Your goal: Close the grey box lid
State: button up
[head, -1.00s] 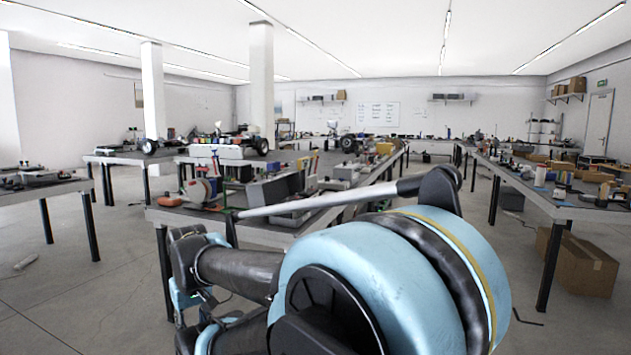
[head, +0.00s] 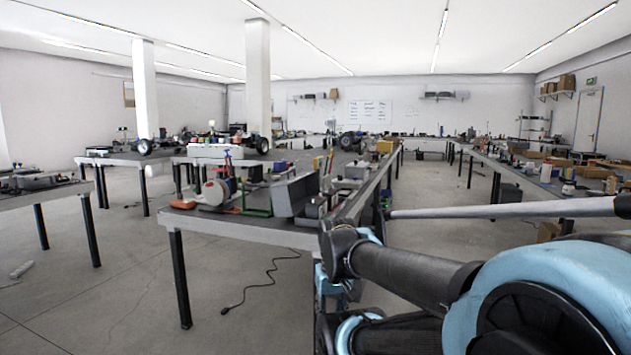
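A grey box with its lid open stands on the near end of the middle table. Its lid (head: 295,194) is a flat grey panel standing upright, tilted a little. The box body (head: 314,208) is low, just right of the lid, and partly hidden by it. My gripper cannot be seen; only my blue and black arm links fill the lower right. They are in front of the table's right side, between my camera and the box's near right area.
A black cable (head: 262,285) lies on the floor below. Another table (head: 43,190) stands at far left.

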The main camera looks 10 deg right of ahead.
aim_at(298, 188)
jog(key=z, duration=0.1)
jog(key=i, duration=1)
jog(key=u, duration=0.55)
jog(key=k, duration=1)
jog(key=z, duration=0.25)
jog(key=i, duration=1)
jog(key=z, duration=0.05)
